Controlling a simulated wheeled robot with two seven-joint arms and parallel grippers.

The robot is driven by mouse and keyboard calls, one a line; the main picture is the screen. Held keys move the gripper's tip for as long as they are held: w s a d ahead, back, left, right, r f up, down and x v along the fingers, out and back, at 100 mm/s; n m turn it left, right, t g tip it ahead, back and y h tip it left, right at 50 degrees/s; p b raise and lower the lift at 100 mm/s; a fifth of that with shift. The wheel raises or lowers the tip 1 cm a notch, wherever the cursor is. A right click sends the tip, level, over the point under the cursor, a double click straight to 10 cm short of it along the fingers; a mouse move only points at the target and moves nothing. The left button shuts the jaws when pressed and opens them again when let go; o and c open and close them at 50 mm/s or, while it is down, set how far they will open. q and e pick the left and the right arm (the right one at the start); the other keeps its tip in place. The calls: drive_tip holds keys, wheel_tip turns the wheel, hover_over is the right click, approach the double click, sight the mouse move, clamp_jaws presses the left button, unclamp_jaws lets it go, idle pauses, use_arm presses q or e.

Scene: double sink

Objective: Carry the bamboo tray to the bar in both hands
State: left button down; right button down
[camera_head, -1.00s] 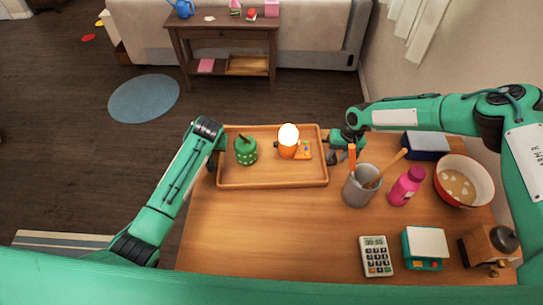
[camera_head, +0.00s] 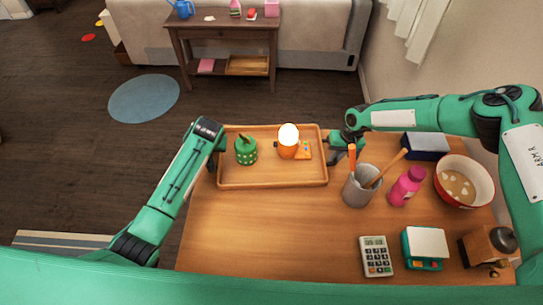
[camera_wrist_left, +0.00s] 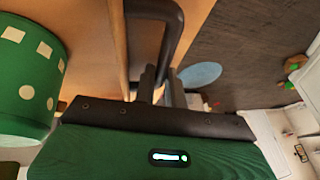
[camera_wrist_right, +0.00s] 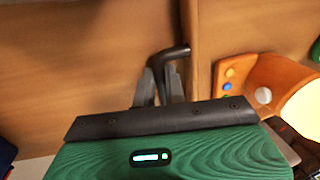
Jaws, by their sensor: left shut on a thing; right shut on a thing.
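The bamboo tray (camera_head: 272,184) is at the far edge of the wooden table in the head view. A green dotted pot (camera_head: 246,151) and an orange lamp with a glowing white globe (camera_head: 288,140) stand in it. My left gripper (camera_wrist_left: 160,88) is shut on the tray's dark handle (camera_wrist_left: 158,14) at the left side; the arm mostly hides it in the head view. My right gripper (camera_head: 334,148) is at the tray's right side. In the right wrist view its fingers (camera_wrist_right: 166,85) are shut on the other dark handle (camera_wrist_right: 170,55). I cannot tell if the tray touches the table.
Right of the tray stand a utensil cup (camera_head: 361,187), a pink bottle (camera_head: 407,186), a blue box (camera_head: 425,146) and a bowl (camera_head: 465,180). A calculator (camera_head: 376,256), a scale (camera_head: 424,248) and a grinder (camera_head: 488,246) are nearer. A side table (camera_head: 222,32) stands beyond open floor.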

use_arm(q)
drive_tip(key=shift+r, duration=0.2)
use_arm(e)
drive_tip(key=shift+r, duration=0.2)
